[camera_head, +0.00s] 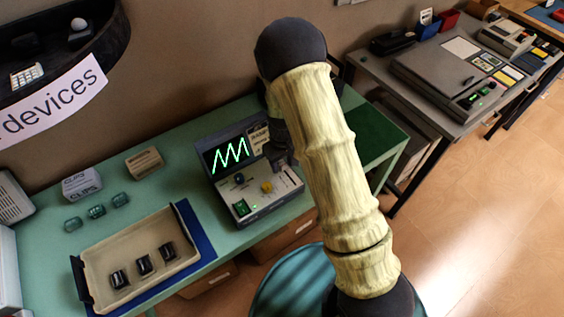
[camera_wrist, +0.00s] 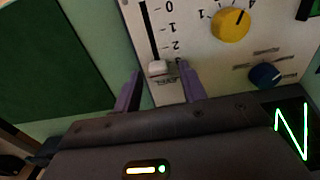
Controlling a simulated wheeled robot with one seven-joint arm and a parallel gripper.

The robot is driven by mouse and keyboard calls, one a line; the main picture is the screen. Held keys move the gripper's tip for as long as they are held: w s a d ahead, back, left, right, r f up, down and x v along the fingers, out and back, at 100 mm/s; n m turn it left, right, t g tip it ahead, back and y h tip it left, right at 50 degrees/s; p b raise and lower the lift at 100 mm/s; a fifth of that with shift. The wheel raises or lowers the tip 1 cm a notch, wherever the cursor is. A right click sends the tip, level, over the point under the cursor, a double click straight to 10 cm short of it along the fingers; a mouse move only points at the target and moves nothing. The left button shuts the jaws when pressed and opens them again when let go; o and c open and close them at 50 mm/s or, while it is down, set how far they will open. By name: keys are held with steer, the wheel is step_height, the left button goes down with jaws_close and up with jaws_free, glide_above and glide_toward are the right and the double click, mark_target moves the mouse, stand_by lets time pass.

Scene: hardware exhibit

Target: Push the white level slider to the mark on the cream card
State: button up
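The device with the white panel (camera_head: 262,200) stands on the green table. In the wrist view the white level slider (camera_wrist: 157,68) sits at the lower end of the black slot (camera_wrist: 149,30), just below the printed 2. My gripper (camera_wrist: 158,75) is open, its two purple fingers apart on either side of the slider, with a gap at each side. In the head view my gripper (camera_head: 281,160) is over the panel's right part and hides the slider. A cream card (camera_head: 258,138) stands at the screen's right; its writing is too small to read.
A yellow knob (camera_wrist: 230,24) and a blue knob (camera_wrist: 265,74) are right of the slot in the wrist view. The green wave screen (camera_head: 228,155) is at the panel's back. A cream tray (camera_head: 180,229) with dark pieces lies to the left.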

mark_target(283, 164)
steer(key=shift+r, duration=0.1)
step_height(283, 164, up, 17)
steer(key=b, duration=0.1)
steer(key=shift+r, duration=0.15)
stand_by(0.4)
steer(key=shift+s+d, duration=0.1)
steer(key=s+d+m+t, duration=0.1)
steer(key=s+d+m, duration=0.2)
steer(key=s+d, duration=0.2)
steer(key=s+d+r+m+t, duration=0.1)
steer(key=s+d+m, duration=0.2)
steer(key=s, duration=0.7)
steer(key=d, duration=0.2)
steer(key=shift+s+d+t, duration=0.2)
steer(key=shift+d+t, duration=0.1)
steer(key=shift+d, duration=0.05)
stand_by(2.5)
